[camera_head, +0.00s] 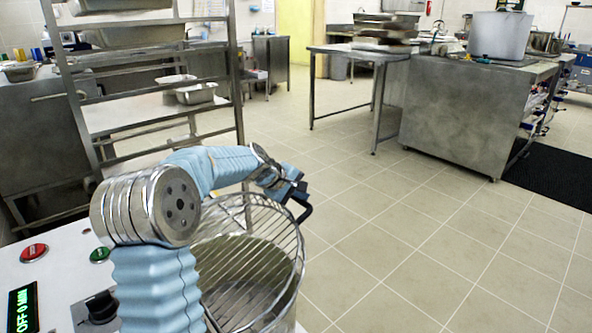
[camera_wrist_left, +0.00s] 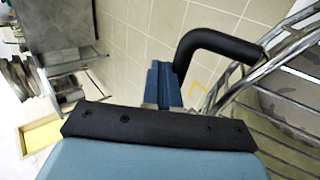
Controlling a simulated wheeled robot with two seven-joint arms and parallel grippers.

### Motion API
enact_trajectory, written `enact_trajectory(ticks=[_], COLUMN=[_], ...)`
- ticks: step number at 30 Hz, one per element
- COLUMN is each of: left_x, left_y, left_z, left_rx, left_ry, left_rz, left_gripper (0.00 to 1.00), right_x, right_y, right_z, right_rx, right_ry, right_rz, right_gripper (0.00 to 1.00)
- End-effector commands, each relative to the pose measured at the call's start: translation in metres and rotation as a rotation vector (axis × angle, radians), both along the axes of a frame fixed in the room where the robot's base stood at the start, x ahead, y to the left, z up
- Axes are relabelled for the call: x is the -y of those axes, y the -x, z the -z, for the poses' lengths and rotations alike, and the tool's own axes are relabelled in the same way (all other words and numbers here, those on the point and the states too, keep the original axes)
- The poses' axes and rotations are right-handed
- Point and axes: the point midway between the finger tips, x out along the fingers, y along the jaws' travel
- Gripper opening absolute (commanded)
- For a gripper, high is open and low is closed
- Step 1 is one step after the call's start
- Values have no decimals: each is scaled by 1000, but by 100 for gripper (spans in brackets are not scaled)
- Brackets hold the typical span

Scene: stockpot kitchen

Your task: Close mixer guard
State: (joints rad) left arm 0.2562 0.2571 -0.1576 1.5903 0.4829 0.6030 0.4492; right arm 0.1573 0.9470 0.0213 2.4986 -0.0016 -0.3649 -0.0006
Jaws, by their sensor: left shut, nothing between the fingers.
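The mixer guard (camera_head: 294,235) is a cage of curved metal bars at the mixer bowl (camera_head: 240,285) in the head view. From here I cannot tell how far it is swung. Its bars also show at the right of the left wrist view (camera_wrist_left: 284,47). Its black bent handle (camera_wrist_left: 222,42) reaches from the bars toward my fingers. My left gripper (camera_head: 297,187) is shut and empty at the guard's upper far side. In the left wrist view its blue fingers (camera_wrist_left: 163,86) are just left of the handle's end; contact is unclear. My right gripper is out of view.
The mixer's panel has a red button (camera_head: 34,252), a green button (camera_head: 100,255) and a black knob (camera_head: 101,305). A metal rack (camera_head: 238,90) stands behind on the left. A steel counter (camera_head: 455,115) with a large pot (camera_head: 500,35) stands far right. The tiled floor between is clear.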

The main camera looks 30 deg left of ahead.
Motion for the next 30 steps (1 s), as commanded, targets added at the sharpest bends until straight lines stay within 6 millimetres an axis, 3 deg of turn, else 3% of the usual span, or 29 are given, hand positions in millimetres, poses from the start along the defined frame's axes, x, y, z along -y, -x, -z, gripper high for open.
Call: enact_trajectory(ticks=[6,12,19,30], left_x=[2,4,4,4], left_y=[-11,-15,-16,-17], left_z=[64,100,119,121], left_rx=[-74,-70,-67,-67], left_ry=[-18,-19,-20,-19], left_rz=[-3,-1,-1,-1], left_gripper=[0,0,0,0], right_x=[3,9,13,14], right_y=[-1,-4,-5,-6], right_z=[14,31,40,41], right_rx=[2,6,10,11], right_ry=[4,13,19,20], right_rz=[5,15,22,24], right_gripper=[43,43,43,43])
